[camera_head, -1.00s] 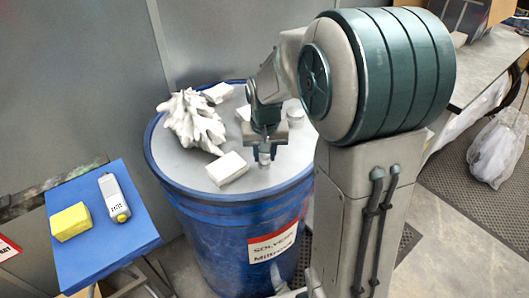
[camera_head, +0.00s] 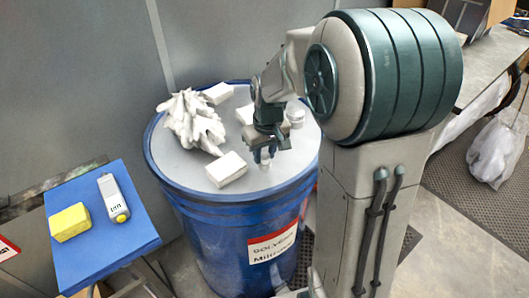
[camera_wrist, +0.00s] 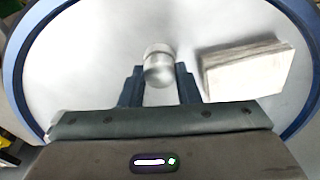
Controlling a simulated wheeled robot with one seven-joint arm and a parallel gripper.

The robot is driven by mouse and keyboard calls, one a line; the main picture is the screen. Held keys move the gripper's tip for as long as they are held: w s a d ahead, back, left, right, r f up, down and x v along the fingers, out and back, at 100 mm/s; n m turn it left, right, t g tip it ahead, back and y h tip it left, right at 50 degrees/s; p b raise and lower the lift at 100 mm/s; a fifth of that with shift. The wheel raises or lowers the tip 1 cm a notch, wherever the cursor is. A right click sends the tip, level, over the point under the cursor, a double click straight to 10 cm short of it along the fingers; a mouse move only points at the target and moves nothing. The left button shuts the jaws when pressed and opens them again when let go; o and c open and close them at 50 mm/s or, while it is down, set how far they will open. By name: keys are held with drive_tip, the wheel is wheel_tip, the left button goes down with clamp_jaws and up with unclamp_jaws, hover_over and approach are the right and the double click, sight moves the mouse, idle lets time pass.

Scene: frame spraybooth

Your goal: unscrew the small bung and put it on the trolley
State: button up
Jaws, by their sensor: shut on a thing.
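The small bung (camera_wrist: 159,68) is a short silvery-grey cylinder at the drum top, between my gripper's fingers in the wrist view. In the head view only a little of the bung (camera_head: 265,164) shows under the jaws. My gripper (camera_head: 265,152) points down at the near right part of the drum lid and is shut on the bung. I cannot tell whether the bung is still seated in the lid. The trolley (camera_head: 104,262) has a blue top and stands to the left of the drum.
The blue drum (camera_head: 215,235) has a grey lid. On it lie a crumpled white cloth (camera_head: 190,120), several white blocks (camera_head: 226,169) and a pale round cap (camera_head: 295,115). A yellow block (camera_head: 69,222) and a grey handheld device (camera_head: 113,197) lie on the trolley; its near part is bare.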

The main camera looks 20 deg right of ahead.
drive_tip(key=n, duration=0.4)
idle(0.3)
drive_tip(key=o, duration=0.6)
drive_tip(key=shift+o, duration=0.2)
